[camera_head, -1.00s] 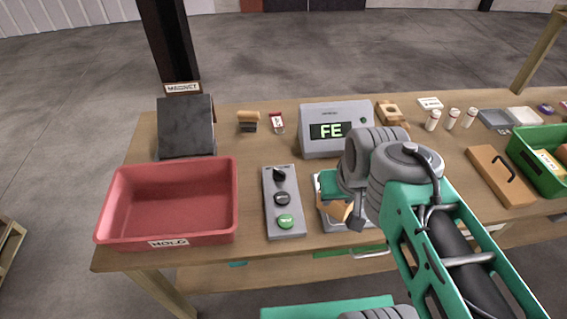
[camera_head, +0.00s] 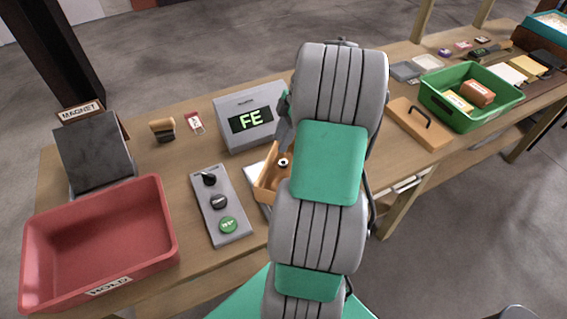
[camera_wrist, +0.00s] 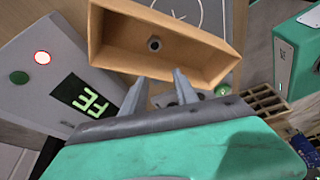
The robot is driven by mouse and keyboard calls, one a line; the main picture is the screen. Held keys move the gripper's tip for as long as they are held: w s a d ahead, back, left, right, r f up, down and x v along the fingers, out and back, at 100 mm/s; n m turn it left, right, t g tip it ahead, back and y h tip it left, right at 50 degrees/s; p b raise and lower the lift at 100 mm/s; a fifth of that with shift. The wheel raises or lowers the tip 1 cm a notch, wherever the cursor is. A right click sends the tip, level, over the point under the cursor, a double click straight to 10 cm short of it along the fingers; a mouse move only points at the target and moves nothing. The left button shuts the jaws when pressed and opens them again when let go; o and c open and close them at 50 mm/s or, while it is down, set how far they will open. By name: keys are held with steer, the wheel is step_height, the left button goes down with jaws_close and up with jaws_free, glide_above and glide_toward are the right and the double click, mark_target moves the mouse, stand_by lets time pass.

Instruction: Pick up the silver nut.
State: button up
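The silver nut (camera_wrist: 154,44) is a small grey ring with a dark hole, lying on the floor of an open tan box (camera_wrist: 110,46) in the wrist view. In the head view the nut (camera_head: 283,162) shows in the tan box (camera_head: 264,187), just left of my arm, which hides the box's right part. My gripper (camera_wrist: 159,78) is open in the wrist view. Its two fingers are apart with nothing between them, and their tips point at the box's near wall, short of the nut. In the head view my arm hides most of the gripper.
The detector (camera_head: 247,117) reading FE stands behind the box. A button panel (camera_head: 219,205) and a red HOLD tray (camera_head: 170,230) lie to the left. A magnet block (camera_head: 93,150) stands at far left. A green bin (camera_head: 435,100) and a wooden board (camera_head: 410,128) are to the right.

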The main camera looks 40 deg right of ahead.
mark_target(282, 163)
steer(key=shift+n, duration=0.7)
steer(key=s+d+f, duration=0.2)
steer(key=d, duration=0.1)
steer(key=shift+f, duration=0.2)
steer(key=x, duration=0.2)
steer(key=p+x, duration=0.1)
steer(key=x, duration=0.1)
steer(key=p+x, duration=0.1)
steer(key=x, duration=0.2)
steer(key=shift+w+a, duration=0.15)
steer(key=shift+w, duration=0.2)
steer(key=shift+c, duration=0.4)
jaws_close()
